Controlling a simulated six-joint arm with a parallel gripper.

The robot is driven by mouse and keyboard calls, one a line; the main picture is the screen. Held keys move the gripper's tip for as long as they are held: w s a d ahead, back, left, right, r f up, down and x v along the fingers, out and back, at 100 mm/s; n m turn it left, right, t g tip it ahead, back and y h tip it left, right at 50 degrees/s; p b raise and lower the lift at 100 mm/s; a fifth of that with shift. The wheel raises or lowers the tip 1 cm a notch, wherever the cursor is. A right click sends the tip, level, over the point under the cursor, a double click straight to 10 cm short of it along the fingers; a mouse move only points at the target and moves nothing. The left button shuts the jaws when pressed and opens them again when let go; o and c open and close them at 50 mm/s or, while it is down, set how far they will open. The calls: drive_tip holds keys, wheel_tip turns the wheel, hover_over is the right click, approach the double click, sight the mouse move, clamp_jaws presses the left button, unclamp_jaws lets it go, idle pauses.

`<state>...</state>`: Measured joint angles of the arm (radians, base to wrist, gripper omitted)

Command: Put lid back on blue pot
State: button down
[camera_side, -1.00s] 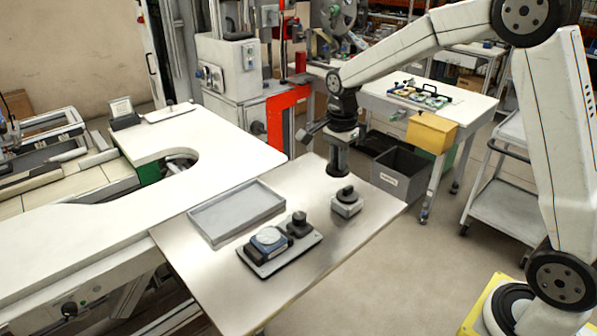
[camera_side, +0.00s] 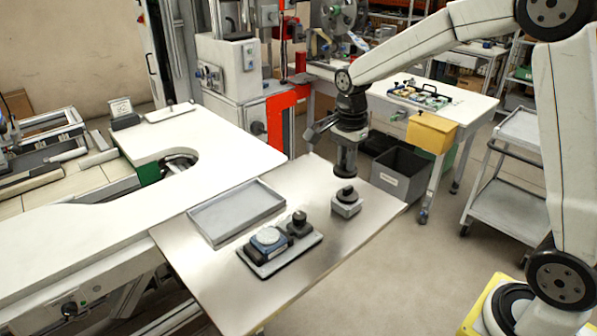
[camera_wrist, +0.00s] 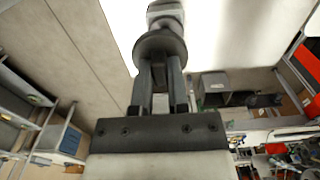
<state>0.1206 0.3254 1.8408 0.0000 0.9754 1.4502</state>
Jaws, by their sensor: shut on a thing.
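The blue pot (camera_side: 268,239) appears as a squat blue body with a pale round top, at the left end of a dark base plate (camera_side: 276,265) on the metal table. A dark round lid with a knob (camera_side: 346,194) sits at a small grey block (camera_side: 345,209) to the right of the pot. My gripper (camera_side: 346,175) points straight down over that block, its fingers shut on the lid's knob. In the wrist view, my gripper (camera_wrist: 160,62) closes on the dark disc of the lid (camera_wrist: 160,43); the grey block (camera_wrist: 166,13) lies beyond. Whether lid and block touch is unclear.
A dark knobbed piece (camera_side: 299,226) stands beside the pot on the base plate. A shallow grey tray (camera_side: 237,212) lies behind the pot. Bare metal table (camera_side: 290,295) lies in front. A dark bin (camera_side: 401,174) and a yellow box (camera_side: 431,132) stand beyond the table's far edge.

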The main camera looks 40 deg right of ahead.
drive_tip(key=shift+a, duration=0.1)
drive_tip(key=w+a+n, duration=0.2)
drive_tip(key=a+n, duration=0.1)
drive_tip(key=a, duration=0.6)
drive_tip(key=n, duration=0.3)
approach(268, 235)
drive_tip(key=shift+f, duration=0.2)
drive_tip(key=shift+f, duration=3)
drive_tip(key=shift+f, duration=0.2)
